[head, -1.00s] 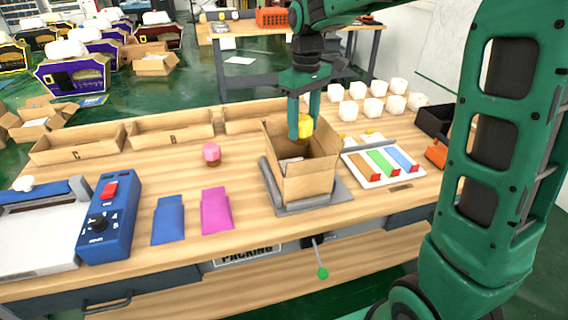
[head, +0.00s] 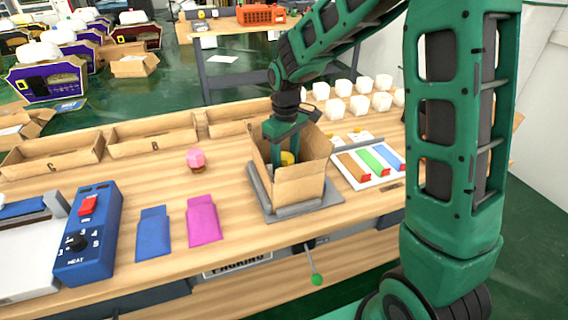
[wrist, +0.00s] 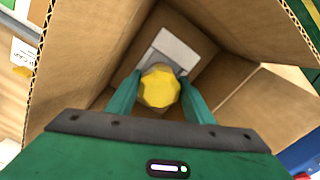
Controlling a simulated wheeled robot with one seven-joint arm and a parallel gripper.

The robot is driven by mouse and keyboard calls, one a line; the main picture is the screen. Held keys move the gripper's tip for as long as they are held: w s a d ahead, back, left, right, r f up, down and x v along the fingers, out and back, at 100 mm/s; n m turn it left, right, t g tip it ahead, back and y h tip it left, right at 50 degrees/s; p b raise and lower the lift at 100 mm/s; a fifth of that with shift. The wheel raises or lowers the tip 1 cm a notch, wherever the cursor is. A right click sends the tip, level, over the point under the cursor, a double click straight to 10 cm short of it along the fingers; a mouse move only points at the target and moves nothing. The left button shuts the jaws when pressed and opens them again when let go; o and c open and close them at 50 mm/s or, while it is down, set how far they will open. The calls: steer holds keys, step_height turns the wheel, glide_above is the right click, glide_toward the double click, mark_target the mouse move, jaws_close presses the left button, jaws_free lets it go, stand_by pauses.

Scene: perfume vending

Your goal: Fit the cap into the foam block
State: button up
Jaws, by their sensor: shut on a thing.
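My gripper (wrist: 160,98) is shut on a yellow faceted cap (wrist: 160,86), with one green finger on each side of it. The fingers and the cap are inside an open cardboard box (head: 300,188). The cap also shows in the head view (head: 287,158), partly hidden by a finger and the box wall. A pale grey-white block (wrist: 176,48), likely the foam block, lies at the box bottom beyond the cap. The cap covers part of it, and I cannot tell whether they touch.
The box stands on a grey plate (head: 268,208) on the wooden table. A pink-topped bottle (head: 196,158) and blue (head: 153,232) and magenta (head: 203,222) pouches are to its left. A tray of coloured strips (head: 352,178) is close on its right.

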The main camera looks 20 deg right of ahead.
mark_target(286, 156)
steer(key=shift+f, duration=0.45)
steer(key=shift+f, duration=0.25)
steer(key=o, duration=1.2)
steer(key=shift+c, duration=0.2)
step_height(286, 156, up, 12)
steer(key=shift+r, duration=0.25)
